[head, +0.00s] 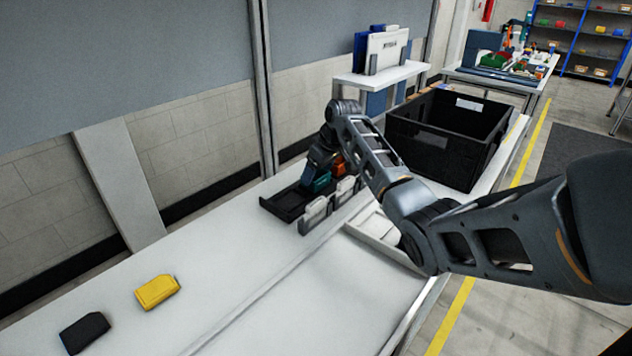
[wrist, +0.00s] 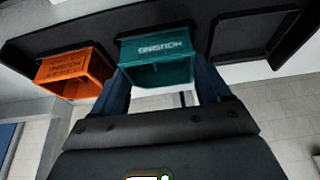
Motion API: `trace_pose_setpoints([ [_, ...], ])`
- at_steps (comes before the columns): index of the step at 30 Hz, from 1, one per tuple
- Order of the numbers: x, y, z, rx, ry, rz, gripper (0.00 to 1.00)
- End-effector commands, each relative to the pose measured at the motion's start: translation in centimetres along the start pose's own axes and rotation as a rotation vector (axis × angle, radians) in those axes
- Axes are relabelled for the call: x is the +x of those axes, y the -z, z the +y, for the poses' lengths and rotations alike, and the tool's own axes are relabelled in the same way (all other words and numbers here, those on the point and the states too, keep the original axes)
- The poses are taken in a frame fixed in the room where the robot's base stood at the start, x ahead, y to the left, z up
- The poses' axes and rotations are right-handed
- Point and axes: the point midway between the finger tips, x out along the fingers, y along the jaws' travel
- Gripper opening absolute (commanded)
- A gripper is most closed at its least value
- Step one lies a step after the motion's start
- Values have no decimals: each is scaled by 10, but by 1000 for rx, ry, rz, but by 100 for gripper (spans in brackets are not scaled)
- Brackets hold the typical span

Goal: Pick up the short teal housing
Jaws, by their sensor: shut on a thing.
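The short teal housing (wrist: 158,68) is a small open box with "HOUSING" lettering, between the two blue fingers of my gripper (wrist: 163,88) in the wrist view. My gripper is shut on it. In the head view the teal housing (head: 321,181) shows just below my dark gripper (head: 319,168), at the black pallet (head: 283,207). I cannot tell whether it touches the pallet. The arm and gripper hide part of the pallet.
An orange housing (wrist: 75,73) sits close beside the teal one. Grey upright holders (head: 315,213) stand in front of the pallet. A large black crate (head: 440,160) stands to the right. A yellow part (head: 157,291) and a black part (head: 84,333) lie at the left.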

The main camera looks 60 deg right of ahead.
Motion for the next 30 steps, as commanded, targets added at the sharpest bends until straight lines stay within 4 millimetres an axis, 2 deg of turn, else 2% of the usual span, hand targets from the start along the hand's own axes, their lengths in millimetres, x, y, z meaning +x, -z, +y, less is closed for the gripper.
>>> trace_pose_setpoints([
  [1, 0, 0, 0, 0, 0, 0, 52],
  [4, 0, 0, 0, 0, 0, 0, 44],
  [13, -4, 2, 0, 0, -1, 2, 43],
  [17, -19, 9, 0, -3, -2, 4, 43],
  [20, -39, 18, 0, -3, -3, 5, 43],
  [24, -62, 7, 31, 3, -4, 4, 43],
  [30, -94, -3, 67, 2, -3, 3, 43],
])
